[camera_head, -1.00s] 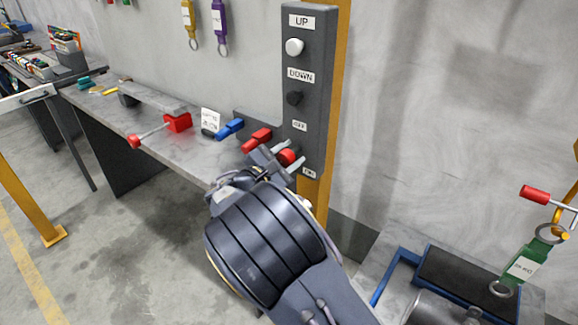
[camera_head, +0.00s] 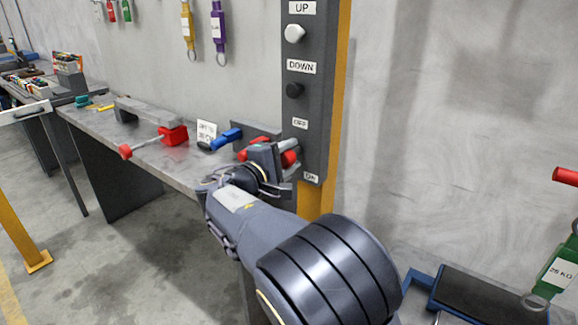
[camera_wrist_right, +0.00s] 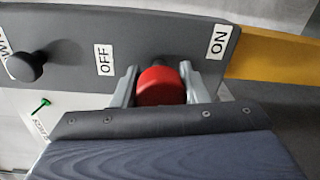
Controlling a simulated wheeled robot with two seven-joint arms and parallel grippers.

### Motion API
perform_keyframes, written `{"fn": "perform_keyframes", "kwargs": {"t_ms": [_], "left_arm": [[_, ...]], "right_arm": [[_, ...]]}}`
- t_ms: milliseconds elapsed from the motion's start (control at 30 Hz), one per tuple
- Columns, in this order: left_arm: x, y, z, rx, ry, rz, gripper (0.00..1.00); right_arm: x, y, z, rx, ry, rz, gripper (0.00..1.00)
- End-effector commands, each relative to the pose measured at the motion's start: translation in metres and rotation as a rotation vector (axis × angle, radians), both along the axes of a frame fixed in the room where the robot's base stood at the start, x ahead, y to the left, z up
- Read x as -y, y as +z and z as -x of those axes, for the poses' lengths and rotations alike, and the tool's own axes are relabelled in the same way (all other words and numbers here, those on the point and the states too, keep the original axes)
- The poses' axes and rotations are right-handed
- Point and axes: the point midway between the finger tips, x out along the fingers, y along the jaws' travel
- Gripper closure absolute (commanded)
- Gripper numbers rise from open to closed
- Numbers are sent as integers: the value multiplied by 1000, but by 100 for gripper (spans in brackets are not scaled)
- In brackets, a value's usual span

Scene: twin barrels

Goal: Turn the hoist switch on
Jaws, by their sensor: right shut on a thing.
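The hoist switch is a red knob (camera_head: 289,158) low on a dark grey control panel (camera_head: 307,100), between the "OFF" label (camera_head: 300,123) and the "ON" label (camera_head: 311,178). My right gripper (camera_head: 284,164) is at the panel, shut on this knob. In the right wrist view, the knob (camera_wrist_right: 162,86) sits between the two grey fingers of the right gripper (camera_wrist_right: 160,92), with "OFF" (camera_wrist_right: 104,60) to the left and "ON" (camera_wrist_right: 217,42) to the right. The knob's base is hidden. My left gripper is not in view.
A white button (camera_head: 294,33) and a black button (camera_head: 294,90) stick out higher on the panel. A workbench (camera_head: 105,127) left of it bears a red-handled lever (camera_head: 150,146) and a blue handle (camera_head: 227,138). A yellow post (camera_head: 337,100) stands behind the panel.

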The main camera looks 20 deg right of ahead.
Motion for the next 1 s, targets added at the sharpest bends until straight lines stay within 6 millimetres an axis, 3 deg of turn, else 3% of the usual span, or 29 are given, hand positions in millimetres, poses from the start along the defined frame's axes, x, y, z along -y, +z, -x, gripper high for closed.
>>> {"fn": "perform_keyframes", "kwargs": {"t_ms": [633, 667, 800, 1000], "left_arm": [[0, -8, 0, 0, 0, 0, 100], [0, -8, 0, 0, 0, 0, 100], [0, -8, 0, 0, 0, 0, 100], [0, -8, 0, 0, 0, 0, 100]], "right_arm": [[0, -2, 0, 36, 0, -34, 83], [0, -2, 0, 35, 0, -33, 58], [0, -1, 0, 36, 0, -32, 40], [0, -1, 0, 36, 0, -31, 39]]}}
